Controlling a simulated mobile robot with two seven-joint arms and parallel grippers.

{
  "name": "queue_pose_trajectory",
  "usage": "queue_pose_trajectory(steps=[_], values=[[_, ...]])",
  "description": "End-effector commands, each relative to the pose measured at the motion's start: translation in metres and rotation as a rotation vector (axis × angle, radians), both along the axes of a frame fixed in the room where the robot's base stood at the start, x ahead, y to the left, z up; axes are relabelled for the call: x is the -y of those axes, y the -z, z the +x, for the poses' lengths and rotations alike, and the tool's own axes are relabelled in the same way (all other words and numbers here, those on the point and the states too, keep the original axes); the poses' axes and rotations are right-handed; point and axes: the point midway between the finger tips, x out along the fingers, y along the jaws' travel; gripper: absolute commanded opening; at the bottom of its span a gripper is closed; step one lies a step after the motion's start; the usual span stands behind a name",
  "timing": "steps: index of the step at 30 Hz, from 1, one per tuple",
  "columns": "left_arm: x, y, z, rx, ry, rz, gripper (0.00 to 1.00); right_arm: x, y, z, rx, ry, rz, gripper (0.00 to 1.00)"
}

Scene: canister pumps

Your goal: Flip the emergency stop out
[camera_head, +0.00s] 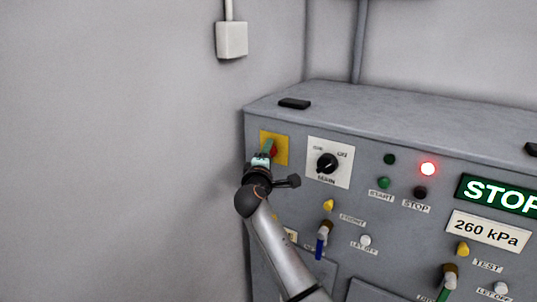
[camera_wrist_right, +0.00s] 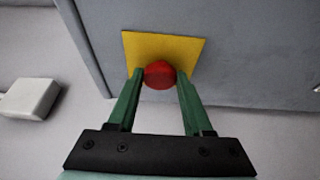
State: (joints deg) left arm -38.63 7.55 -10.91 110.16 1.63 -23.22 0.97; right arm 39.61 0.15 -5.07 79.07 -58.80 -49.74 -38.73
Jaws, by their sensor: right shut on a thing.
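The emergency stop is a red knob (camera_wrist_right: 159,75) on a yellow square plate (camera_wrist_right: 184,47) on the grey panel. In the head view the red knob (camera_head: 273,151) and yellow plate (camera_head: 281,143) are at the panel's upper left, partly covered by my right gripper (camera_head: 268,150). In the wrist view the two green fingers of my right gripper (camera_wrist_right: 158,80) stand on either side of the red knob, shut on it. My left gripper is not in view.
Right of the knob is a white plate with a black rotary switch (camera_head: 327,163). A red lamp (camera_head: 428,169), a green STOP display (camera_head: 499,195) and a blue-handled valve (camera_head: 321,242) are on the panel. A wall box (camera_head: 232,40) hangs at the back. Wall space left of the panel is clear.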

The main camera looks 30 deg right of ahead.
Motion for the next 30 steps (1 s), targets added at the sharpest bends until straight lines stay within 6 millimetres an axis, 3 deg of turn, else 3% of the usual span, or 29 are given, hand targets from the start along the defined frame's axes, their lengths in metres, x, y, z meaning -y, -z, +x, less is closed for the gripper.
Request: queue_pose_trajectory(steps=[16,17,24,30], values=[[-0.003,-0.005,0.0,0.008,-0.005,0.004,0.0,-0.017,0.001,-0.009,-0.002,-0.001,0.001,0.0],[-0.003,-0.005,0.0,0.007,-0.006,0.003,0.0,-0.017,0.001,-0.009,-0.002,-0.001,0.001,0.52],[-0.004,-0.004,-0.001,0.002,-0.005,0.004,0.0,-0.016,0.001,-0.009,-0.001,-0.001,0.001,0.79],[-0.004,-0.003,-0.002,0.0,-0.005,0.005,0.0,-0.016,0.0,-0.009,0.0,0.0,0.0,0.8]])
